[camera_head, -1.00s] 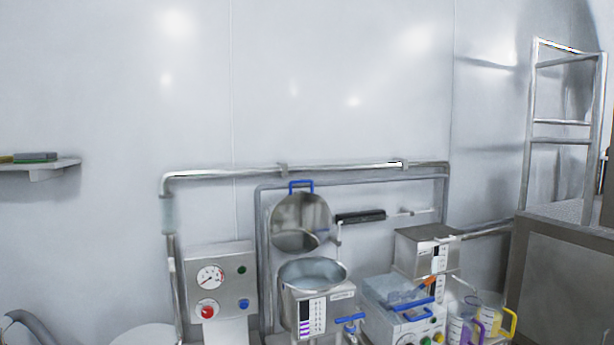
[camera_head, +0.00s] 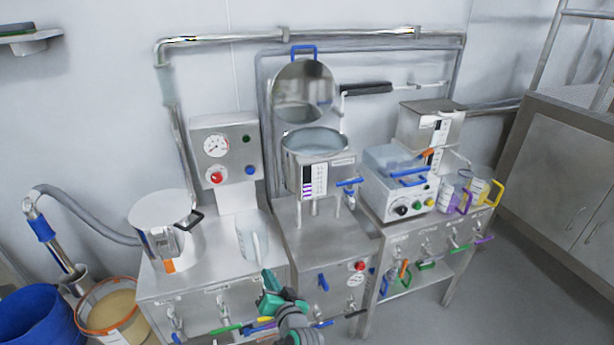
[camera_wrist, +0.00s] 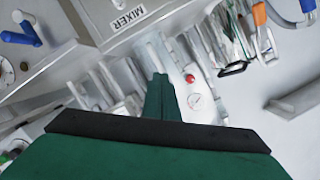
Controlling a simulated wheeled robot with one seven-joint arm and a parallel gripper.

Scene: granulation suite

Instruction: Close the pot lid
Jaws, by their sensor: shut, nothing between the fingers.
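The steel pot (camera_head: 314,158) stands on the middle bench, with its mouth open. Its round lid (camera_head: 304,92) is upright behind the mouth, with a blue handle (camera_head: 303,50) at its top. My green gripper (camera_head: 270,288) is low in front of the benches, well below and to the left of the pot, touching neither pot nor lid. In the wrist view my gripper (camera_wrist: 160,98) is shut and empty, in front of the bench with a red button and gauge. The pot and lid cannot be made out there.
A lidded steel vessel (camera_head: 165,228) and a clear jug (camera_head: 252,240) stand on the left bench. A control box (camera_head: 397,185) and measuring jugs (camera_head: 484,188) stand on the right. Blue and orange-rimmed buckets (camera_head: 108,308) are on the floor at left. Free floor lies at lower right.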

